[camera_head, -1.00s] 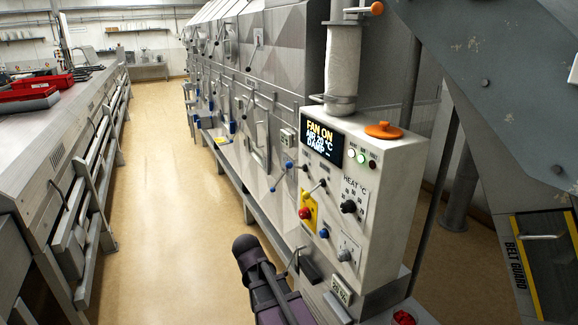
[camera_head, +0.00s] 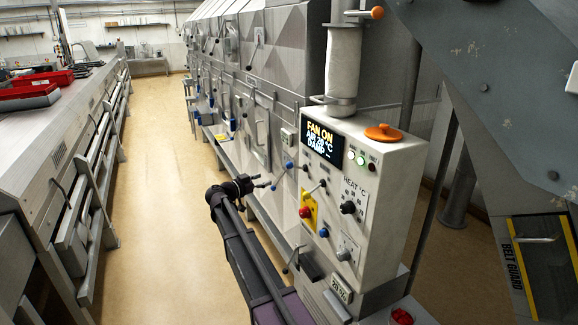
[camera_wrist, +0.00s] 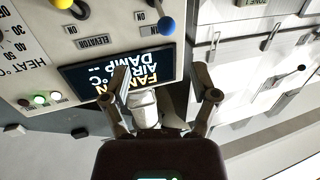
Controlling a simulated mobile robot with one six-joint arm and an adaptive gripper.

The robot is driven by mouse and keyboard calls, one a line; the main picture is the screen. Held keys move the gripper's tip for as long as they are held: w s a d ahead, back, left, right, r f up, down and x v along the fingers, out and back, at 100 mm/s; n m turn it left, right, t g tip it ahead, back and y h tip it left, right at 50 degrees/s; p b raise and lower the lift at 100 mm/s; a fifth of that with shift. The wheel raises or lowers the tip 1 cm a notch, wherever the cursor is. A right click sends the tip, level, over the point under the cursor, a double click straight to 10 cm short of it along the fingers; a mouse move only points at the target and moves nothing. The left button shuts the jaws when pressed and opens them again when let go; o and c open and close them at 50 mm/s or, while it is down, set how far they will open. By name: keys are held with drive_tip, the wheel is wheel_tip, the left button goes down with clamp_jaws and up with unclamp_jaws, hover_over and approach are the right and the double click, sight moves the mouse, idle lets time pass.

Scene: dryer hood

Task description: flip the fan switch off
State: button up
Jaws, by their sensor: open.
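The control box (camera_head: 375,190) carries a display (camera_head: 321,146) reading "FAN ON", an air temperature and "DAMP". A blue-tipped lever (camera_head: 289,166) sticks out at the box's left edge, below the display. My gripper (camera_head: 268,183) is in front and left of the box, apart from the lever. In the wrist view my gripper (camera_wrist: 166,92) has spread, empty fingers, with the display (camera_wrist: 112,78) partly behind the left finger.
An orange cap (camera_head: 383,133) tops the box. The aisle floor (camera_head: 160,180) at left is clear.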

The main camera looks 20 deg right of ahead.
sight(289, 166)
drive_tip(key=shift+w+r, duration=0.4)
drive_tip(key=shift+r, duration=0.05)
drive_tip(key=x, duration=1.3)
drive_tip(key=shift+w+d+r, duration=0.2)
drive_tip(key=shift+d, duration=0.15)
clamp_jaws()
